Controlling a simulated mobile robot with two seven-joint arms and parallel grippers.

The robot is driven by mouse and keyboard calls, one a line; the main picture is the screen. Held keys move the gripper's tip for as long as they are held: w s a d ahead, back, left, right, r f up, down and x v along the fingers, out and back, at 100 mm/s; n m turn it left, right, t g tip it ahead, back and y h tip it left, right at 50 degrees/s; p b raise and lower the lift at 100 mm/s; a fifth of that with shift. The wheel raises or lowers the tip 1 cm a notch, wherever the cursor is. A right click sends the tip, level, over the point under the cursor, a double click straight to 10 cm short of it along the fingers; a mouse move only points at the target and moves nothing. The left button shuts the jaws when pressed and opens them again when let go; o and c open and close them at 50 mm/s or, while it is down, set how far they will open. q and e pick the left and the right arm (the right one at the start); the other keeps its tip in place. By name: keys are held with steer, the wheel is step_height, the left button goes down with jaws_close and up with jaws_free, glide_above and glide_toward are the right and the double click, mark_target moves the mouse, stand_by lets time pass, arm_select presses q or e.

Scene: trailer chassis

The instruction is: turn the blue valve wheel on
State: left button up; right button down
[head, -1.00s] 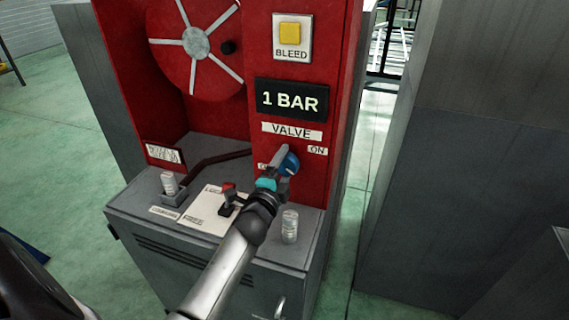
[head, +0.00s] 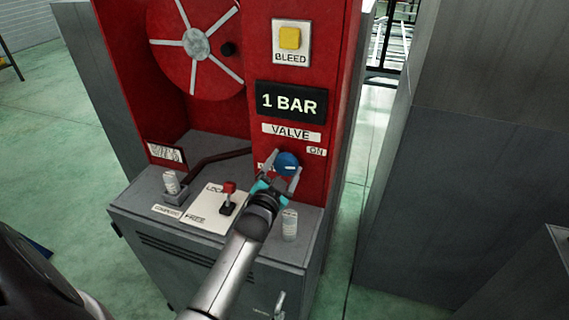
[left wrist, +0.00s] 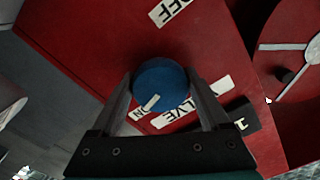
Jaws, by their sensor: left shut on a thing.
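The blue valve wheel (head: 287,162) is on the red panel under the VALVE label, between the OFF and ON labels. My left gripper (head: 284,170) reaches it from below, with one finger on each side. In the left wrist view the blue wheel (left wrist: 160,82) sits between the two fingers, shut on its sides. Its pale pointer mark (left wrist: 151,102) points toward the ON label (left wrist: 142,113), and the OFF label (left wrist: 166,12) lies on the other side. My right gripper is not in view.
The display (head: 291,101) reads 1 BAR, below the yellow BLEED button (head: 290,38). A red-tipped lever (head: 229,193) and a pale ribbed cylinder (head: 290,224) stand on the grey cabinet (head: 200,240) near my arm. A large grey block (head: 460,180) stands to the right.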

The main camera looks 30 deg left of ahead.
arm_select(q)
steer(key=shift+n, duration=0.6)
steer(key=o, duration=1.2)
steer(key=shift+o, duration=0.2)
steer(key=shift+s, duration=0.1)
steer(key=v, duration=1.5)
steer(key=shift+f, duration=0.15)
